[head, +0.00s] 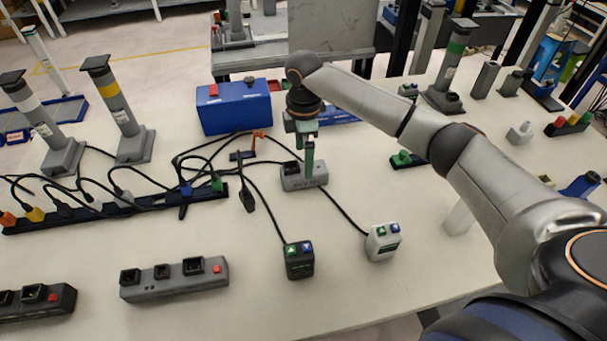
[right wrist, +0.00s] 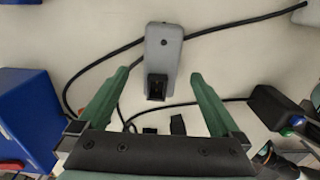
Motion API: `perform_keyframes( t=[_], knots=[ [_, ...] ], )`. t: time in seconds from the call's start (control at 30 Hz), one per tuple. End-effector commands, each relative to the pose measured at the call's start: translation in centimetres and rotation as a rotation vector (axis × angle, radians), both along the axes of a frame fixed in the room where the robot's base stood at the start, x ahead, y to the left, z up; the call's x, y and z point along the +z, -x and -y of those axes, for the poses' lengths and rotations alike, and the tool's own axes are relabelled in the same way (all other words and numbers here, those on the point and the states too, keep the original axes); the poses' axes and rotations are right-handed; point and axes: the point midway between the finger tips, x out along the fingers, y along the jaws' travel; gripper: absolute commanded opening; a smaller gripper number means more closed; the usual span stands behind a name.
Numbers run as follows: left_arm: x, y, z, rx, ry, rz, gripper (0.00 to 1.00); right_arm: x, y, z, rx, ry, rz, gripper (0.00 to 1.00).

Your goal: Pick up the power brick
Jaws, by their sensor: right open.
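The power brick looks to be the grey box (head: 291,183) on the white table, with a dark socket at its left end. It also shows in the right wrist view (right wrist: 163,45), upright in the picture between the lines of my fingers. My right gripper (head: 308,172) points down over the box, its green finger hiding part of it in the head view. In the right wrist view the two green fingers (right wrist: 160,80) stand apart on either side, with nothing held between them. I cannot tell the exact height of the tips. My left gripper is not in view.
A blue box (head: 234,107) stands behind and left. A long dark power strip (head: 110,208) with tangled black cables lies left. A black box (head: 299,260) and a white box (head: 383,242) on cables sit in front, with a grey socket strip (head: 174,281) nearby.

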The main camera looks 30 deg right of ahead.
Motion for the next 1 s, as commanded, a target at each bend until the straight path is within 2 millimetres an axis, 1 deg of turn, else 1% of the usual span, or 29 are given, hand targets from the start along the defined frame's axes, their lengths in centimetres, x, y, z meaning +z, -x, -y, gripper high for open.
perform_keyframes(
  t=[0.3, 0.43, 0.63, 0.67, 1.0],
  knots=[
    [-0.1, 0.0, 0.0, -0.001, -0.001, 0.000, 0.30, -4.4, 0.3, -0.1, 0.000, 0.000, -0.003, 1.00],
    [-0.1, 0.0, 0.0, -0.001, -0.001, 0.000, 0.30, -5.2, 0.3, -0.1, 0.001, 0.000, 0.000, 1.00],
    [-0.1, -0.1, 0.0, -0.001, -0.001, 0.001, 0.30, -5.2, 0.3, -0.1, 0.001, 0.000, 0.000, 1.00],
    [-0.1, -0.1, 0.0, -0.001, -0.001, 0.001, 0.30, -5.2, 0.3, -0.1, 0.001, 0.000, 0.000, 0.98],
    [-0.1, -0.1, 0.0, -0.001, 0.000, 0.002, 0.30, -5.2, 0.3, -0.1, 0.001, 0.000, 0.000, 0.59]
  ],
)
